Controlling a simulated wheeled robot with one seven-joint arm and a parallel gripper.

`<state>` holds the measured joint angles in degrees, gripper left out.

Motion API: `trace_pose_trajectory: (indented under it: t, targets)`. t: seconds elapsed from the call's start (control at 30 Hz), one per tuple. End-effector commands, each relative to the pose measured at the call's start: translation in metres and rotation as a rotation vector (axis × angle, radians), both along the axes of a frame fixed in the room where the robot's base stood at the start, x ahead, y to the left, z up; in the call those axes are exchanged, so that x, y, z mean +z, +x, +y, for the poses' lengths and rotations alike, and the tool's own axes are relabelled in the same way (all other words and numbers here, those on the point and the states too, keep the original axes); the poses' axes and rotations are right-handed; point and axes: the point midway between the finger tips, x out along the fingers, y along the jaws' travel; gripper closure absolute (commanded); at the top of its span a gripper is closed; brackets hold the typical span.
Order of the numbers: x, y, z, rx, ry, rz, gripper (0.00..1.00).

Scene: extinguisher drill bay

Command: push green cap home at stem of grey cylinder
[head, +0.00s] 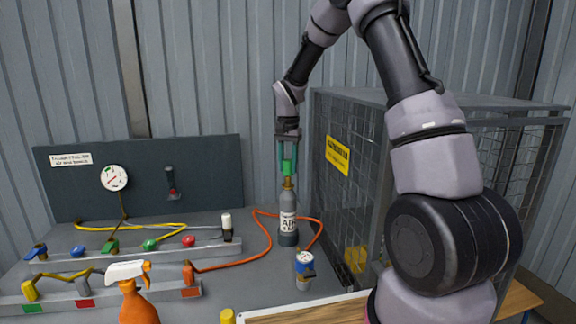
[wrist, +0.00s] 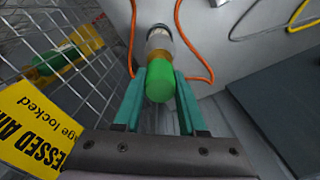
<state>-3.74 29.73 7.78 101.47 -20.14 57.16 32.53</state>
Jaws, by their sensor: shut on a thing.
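The grey cylinder (head: 288,203) stands upright on the bench, with a dark base and a white label. Its brass stem (head: 288,183) points up. The green cap (head: 289,168) is at the top of the stem, and it shows large in the wrist view (wrist: 160,80). My gripper (head: 289,165) points down from above, with its teal fingers shut on the cap's sides. I cannot tell how far the cap sits on the stem.
A wire cage (head: 345,175) with a yellow sign (head: 338,155) stands close to the right of the cylinder. An orange hose (head: 262,240) curves around the cylinder. A gauge panel (head: 210,160) is behind left.

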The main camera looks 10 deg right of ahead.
Motion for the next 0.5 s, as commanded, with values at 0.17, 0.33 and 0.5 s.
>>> trace_pose_trajectory:
  t: [0.17, 0.33, 0.5]
  targets:
    - [-0.002, 0.0, 0.0, 0.0, 0.001, 0.001, 1.0]
    - [-0.007, 0.0, 0.0, 0.0, 0.0, 0.001, 1.0]
    - [-0.012, 0.0, 0.0, 0.001, 0.0, 0.001, 1.0]
